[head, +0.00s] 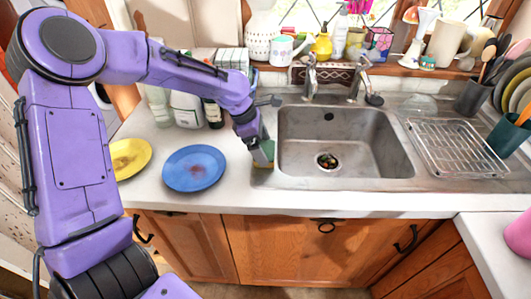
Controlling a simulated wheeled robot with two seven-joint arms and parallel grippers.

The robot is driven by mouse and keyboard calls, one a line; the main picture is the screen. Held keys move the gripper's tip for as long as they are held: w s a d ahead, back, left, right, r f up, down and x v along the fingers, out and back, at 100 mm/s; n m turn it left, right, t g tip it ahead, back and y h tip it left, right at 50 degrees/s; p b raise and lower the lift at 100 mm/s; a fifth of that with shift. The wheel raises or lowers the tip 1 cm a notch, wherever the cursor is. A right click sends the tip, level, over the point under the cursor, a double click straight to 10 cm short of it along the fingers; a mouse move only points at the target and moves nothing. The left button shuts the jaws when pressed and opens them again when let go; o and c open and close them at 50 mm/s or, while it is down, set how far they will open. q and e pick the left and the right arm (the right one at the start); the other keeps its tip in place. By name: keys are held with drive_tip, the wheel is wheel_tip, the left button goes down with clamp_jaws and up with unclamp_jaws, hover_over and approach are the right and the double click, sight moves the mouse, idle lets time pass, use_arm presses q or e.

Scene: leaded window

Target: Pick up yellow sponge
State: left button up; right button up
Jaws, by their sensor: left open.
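A small sponge, yellow with some green (262,166), sits on the counter against the left rim of the sink, largely hidden behind my left gripper. My left gripper (264,157) is open and points down right at the sponge. Its fingers overlap the sponge in the picture, and I cannot tell whether they touch it. My right gripper is not in view.
A steel sink (345,150) with taps lies right of the gripper. A blue plate (194,168) and a yellow plate (128,157) lie on the counter to the left. Bottles stand behind my arm. A wire rack (455,148) is at the right.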

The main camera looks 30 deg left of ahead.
use_arm(q)
drive_tip(key=shift+f, duration=0.2)
drive_tip(key=shift+s, duration=0.15)
drive_tip(key=shift+c, duration=0.3)
drive_tip(key=c, duration=0.6)
drive_tip(key=shift+r, duration=0.15)
